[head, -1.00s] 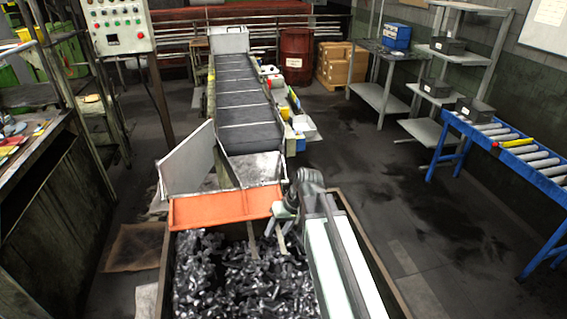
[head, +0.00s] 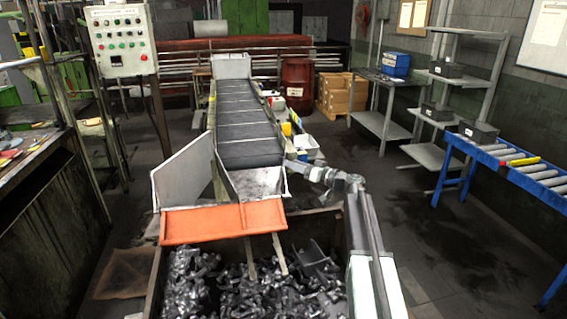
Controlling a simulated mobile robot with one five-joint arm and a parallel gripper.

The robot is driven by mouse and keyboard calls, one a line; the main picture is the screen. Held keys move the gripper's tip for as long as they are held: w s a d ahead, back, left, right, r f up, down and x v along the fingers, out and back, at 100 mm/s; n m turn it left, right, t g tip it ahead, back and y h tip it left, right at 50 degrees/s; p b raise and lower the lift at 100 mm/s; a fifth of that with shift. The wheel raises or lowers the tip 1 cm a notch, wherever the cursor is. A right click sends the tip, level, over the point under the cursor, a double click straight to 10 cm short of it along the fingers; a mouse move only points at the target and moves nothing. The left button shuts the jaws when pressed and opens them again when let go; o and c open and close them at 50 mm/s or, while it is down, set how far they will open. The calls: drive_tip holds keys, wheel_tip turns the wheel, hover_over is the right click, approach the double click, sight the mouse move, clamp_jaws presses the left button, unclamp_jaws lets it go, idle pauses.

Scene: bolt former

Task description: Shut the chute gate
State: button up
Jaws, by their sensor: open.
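The chute (head: 255,184) is the grey metal mouth at the low near end of the conveyor. An orange flap (head: 222,222) spans its front edge, above the bin; I take it as the gate. Its exact tilt is hard to tell. A tall grey plate (head: 183,172) stands slanted at the chute's left side. My gripper (head: 299,168) is open and empty at the right side of the chute, pointing left, beyond and above the flap's right end. Its fingertips are small and overlap the chute's side wall, so contact cannot be told.
A bin (head: 157,275) full of dark metal parts lies below the flap, with two thin bars hanging over it. A control panel (head: 120,40) stands at the back left. A blue roller table (head: 500,165) is at the right. The floor between is clear.

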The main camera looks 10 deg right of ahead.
drive_tip(key=x, duration=0.5)
drive_tip(key=shift+w+a, duration=0.15)
drive_tip(key=shift+a, duration=0.05)
clamp_jaws()
drive_tip(key=shift+d, duration=0.1)
idle(1.0)
